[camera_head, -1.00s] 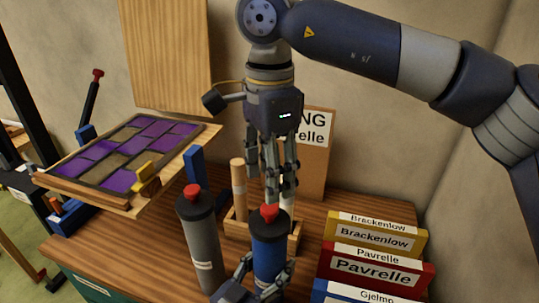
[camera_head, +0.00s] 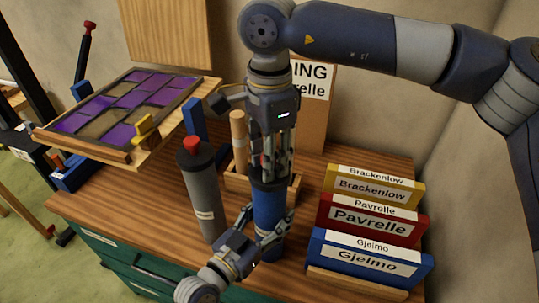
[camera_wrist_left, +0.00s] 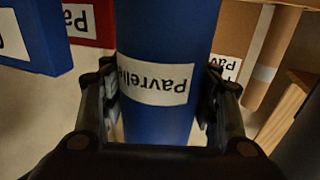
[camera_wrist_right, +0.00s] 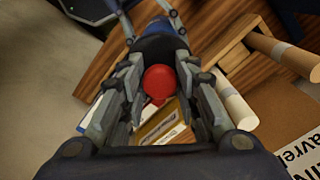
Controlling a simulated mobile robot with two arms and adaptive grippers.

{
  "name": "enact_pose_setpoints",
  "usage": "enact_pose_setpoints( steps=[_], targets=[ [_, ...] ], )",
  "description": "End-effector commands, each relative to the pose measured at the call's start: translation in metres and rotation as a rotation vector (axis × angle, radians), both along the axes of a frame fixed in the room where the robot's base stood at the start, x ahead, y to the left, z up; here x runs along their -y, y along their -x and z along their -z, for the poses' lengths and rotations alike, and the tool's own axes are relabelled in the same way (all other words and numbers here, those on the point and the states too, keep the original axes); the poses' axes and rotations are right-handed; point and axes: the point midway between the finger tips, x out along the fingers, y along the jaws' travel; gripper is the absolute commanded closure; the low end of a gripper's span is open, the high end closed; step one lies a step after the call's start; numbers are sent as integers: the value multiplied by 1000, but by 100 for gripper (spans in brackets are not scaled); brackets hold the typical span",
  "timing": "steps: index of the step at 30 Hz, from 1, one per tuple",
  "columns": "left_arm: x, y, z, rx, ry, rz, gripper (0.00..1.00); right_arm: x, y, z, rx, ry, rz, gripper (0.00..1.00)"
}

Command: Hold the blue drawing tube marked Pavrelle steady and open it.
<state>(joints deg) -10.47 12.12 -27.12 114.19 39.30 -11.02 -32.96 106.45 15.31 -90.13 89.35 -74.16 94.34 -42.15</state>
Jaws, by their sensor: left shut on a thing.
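The blue drawing tube (camera_head: 268,212) stands upright on the wooden bench. Its Pavrelle label (camera_wrist_left: 155,85) shows upside down in the left wrist view. My left gripper (camera_head: 270,226) is shut around the tube's body, one finger on each side. My right gripper (camera_head: 270,168) points down from above, at the tube's dark top. In the right wrist view the tube's red knob (camera_wrist_right: 158,82) lies between the fingers, with a gap on each side, so this gripper is open.
A grey tube (camera_head: 203,195) with a red knob stands close on the left. A wooden rack (camera_head: 235,184) with rolled paper is behind. Yellow, red and blue labelled boxes (camera_head: 368,255) stand at right. A purple leaded panel (camera_head: 125,105) lies on a raised board at left.

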Motion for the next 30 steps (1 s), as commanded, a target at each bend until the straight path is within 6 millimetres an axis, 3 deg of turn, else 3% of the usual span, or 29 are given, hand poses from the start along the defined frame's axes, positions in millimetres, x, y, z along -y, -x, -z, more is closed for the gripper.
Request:
enact_pose_setpoints(
  steps=[3,30],
  targets=[
    [0,0,1,-1,-2,0,87,0,0,0,0,0,0,100],
    [0,0,1,-2,-2,1,87,0,0,-2,1,0,0,100]
  ],
)
